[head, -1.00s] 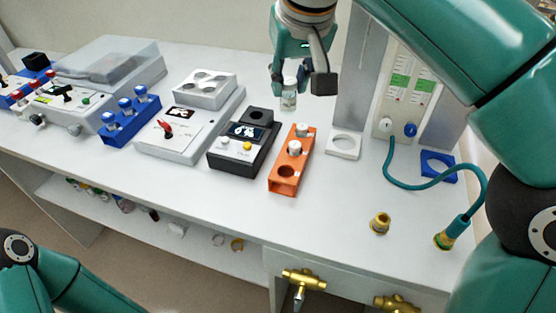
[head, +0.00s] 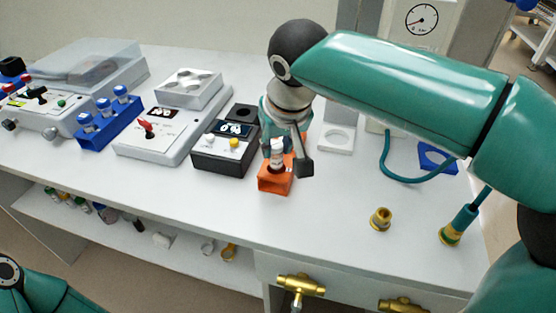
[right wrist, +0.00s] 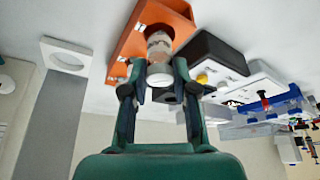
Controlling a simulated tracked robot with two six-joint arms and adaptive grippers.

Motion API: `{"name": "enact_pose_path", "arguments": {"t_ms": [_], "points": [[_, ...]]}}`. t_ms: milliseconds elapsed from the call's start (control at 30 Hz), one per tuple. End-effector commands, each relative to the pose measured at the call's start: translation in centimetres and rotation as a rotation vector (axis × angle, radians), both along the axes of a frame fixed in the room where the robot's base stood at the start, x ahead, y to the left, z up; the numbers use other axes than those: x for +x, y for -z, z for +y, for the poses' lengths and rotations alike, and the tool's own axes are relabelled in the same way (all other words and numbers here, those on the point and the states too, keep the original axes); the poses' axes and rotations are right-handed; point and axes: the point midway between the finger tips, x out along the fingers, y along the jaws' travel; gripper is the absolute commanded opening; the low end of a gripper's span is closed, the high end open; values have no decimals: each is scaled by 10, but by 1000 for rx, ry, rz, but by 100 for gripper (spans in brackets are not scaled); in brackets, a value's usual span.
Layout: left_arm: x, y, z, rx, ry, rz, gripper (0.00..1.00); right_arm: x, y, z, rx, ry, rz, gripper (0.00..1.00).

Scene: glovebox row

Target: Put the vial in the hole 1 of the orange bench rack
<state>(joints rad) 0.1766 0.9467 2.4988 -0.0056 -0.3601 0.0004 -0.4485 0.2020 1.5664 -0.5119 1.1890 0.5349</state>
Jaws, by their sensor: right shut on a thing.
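The vial (head: 277,153) is held upright by my right gripper (head: 275,142) at the near end of the orange bench rack (head: 275,184). In the right wrist view, the fingers (right wrist: 156,85) close around the vial (right wrist: 158,47) near its white cap. Its glass end points at the orange rack (right wrist: 160,13). The vial's lower end is at or in the near hole; I cannot tell how deep. My gripper hides the rack's far part in the head view. My left gripper is out of view.
A black device with a display (head: 222,152) stands close to the left of the rack. A white holder ring (head: 336,138) is behind on the right. The bench between rack and fittings is clear.

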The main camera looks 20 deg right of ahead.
Motion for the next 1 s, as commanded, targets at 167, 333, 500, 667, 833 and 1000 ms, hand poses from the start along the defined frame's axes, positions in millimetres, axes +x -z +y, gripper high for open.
{"name": "enact_pose_path", "arguments": {"t_ms": [167, 333, 500, 667, 833, 1000], "points": [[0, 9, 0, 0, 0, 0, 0, 0, 29, 0, -1, -1, 4, 0], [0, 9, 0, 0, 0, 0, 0, 0, 37, 0, -1, -2, 1, 0], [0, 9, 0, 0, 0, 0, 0, 0, 36, 1, -1, -2, 1, 0], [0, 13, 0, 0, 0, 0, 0, 0, 41, 1, -1, -3, 1, 0], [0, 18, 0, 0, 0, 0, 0, 0, 48, 2, -1, -4, 5, 0], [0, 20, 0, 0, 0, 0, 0, -1, 54, 2, -3, -4, 14, 0]]}}
